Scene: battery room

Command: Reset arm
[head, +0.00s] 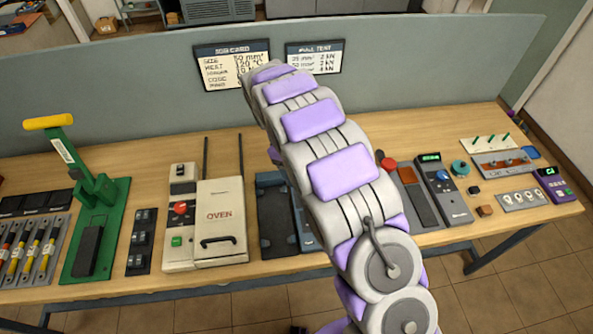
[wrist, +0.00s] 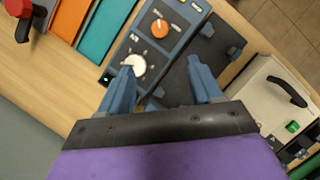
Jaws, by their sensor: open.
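My arm reaches up across the middle of the head view, over the wooden workbench (head: 140,160); its end is not clearly seen there. In the wrist view my gripper (wrist: 162,88) is open, with two blue-grey fingers apart and nothing between them. Below it is a dark blue control panel with a white knob (wrist: 134,66) and an orange knob (wrist: 160,28). A dark plate (wrist: 195,75) lies beside that panel, partly hidden by the fingers.
The oven (head: 221,222) and a green lever press (head: 95,230) stand left of my arm. A meter with a green display (head: 443,188) and small trays are on the right. A grey partition (head: 110,95) with two signs backs the bench.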

